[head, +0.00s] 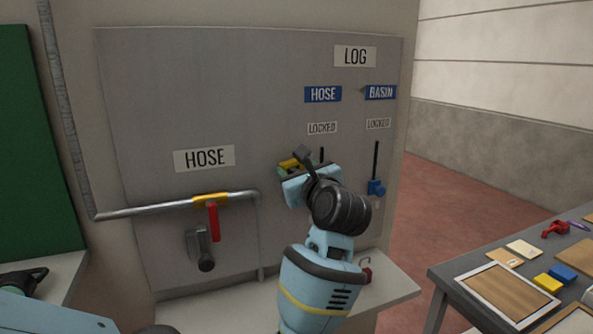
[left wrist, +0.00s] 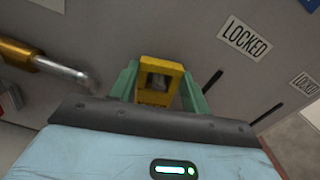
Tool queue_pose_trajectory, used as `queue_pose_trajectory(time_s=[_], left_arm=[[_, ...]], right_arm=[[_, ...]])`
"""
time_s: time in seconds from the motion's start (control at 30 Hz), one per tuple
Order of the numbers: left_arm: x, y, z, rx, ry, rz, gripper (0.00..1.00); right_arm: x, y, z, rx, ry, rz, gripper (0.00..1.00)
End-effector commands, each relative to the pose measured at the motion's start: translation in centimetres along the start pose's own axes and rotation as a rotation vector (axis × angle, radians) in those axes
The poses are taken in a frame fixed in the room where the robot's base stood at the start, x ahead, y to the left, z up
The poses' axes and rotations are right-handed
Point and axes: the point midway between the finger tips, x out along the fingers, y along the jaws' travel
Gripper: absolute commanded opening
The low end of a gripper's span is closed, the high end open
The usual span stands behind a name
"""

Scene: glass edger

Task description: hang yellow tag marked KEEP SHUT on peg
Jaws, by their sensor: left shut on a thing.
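My left gripper (head: 291,172) is raised in front of the grey panel, below the left LOCKED label. It is shut on a yellow tag (left wrist: 160,66); a sliver of the tag (head: 289,163) also shows in the head view. In the left wrist view the tag stands between the green fingertips and has an opening in its middle. Its lettering cannot be read. The peg cannot be made out; my gripper and wrist hide part of the panel there.
A black slot (head: 322,154) is partly hidden by my wrist; a blue knob (head: 376,188) sits on the right slot. A pipe with a red handle (head: 213,222) is at left. A red padlock (head: 366,274) lies on the ledge (head: 398,287). A cluttered table (head: 450,270) stands at right.

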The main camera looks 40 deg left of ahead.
Motion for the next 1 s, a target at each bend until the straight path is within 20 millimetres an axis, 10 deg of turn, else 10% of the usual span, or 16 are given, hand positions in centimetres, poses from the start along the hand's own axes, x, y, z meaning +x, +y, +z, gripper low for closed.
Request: queue_pose_trajectory(time_s=[0.27, 0.3, 0.5, 1.0], left_arm=[[0.0, 0.0, 0.0, 0.0, 0.0, 0.0, 0.24], [0.0, 0.0, 0.0, 0.0, 0.0, 0.0, 0.49], [0.0, 0.0, 0.0, 0.0, 0.0, 0.0, 0.72], [-2.8, -0.1, -0.3, 0.0, 0.005, -0.001, 0.72]], right_arm=[[0.0, 0.0, 0.0, 0.0, 0.001, 0.0, 0.36], [0.0, 0.0, 0.0, 0.0, 0.001, 0.0, 0.36], [0.0, 0.0, -0.1, 0.0, 0.001, 0.0, 0.36], [0.0, -0.2, 0.9, 0.004, -0.018, -0.003, 0.36]])
